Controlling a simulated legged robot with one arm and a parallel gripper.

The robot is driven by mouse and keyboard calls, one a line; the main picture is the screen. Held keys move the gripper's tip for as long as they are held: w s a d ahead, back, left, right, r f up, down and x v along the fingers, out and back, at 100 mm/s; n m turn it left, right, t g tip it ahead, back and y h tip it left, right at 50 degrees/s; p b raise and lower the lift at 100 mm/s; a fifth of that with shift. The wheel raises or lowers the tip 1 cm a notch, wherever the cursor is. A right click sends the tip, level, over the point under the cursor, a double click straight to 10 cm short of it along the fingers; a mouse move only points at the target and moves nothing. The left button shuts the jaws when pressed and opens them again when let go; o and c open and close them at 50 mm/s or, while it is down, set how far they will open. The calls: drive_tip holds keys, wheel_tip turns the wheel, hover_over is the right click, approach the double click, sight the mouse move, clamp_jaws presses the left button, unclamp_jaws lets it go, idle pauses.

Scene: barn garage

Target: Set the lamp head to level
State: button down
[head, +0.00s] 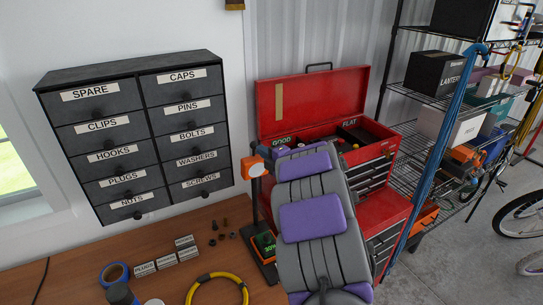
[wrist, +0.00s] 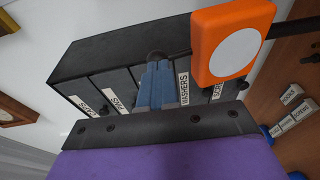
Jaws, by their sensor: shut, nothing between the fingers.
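The lamp head (head: 256,164) is a small orange block with a round white face, on a black stand (head: 257,205) at the back of the wooden bench. In the wrist view the lamp head (wrist: 232,42) is at upper right, looking tilted there, with its white face toward the camera. A dark rod runs left from it to a round black knob (wrist: 157,55). My gripper (wrist: 157,70) has its blue fingers shut and empty, with the tips close to the knob; I cannot tell whether they touch. In the head view my arm hides the fingers.
A black labelled drawer cabinet (head: 140,130) hangs on the wall behind. A red toolbox (head: 315,95) stands open behind my arm. A yellow ring (head: 217,277), a blue tape roll (head: 113,274) and small labelled boxes (head: 166,262) lie on the bench (head: 60,285). Wire shelves stand at right.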

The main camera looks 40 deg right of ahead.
drive_tip(key=shift+w, duration=0.4)
drive_tip(key=shift+w+d+r+b, duration=0.1)
drive_tip(key=shift+w+r+b, duration=0.55)
drive_tip(key=shift+w, duration=0.2)
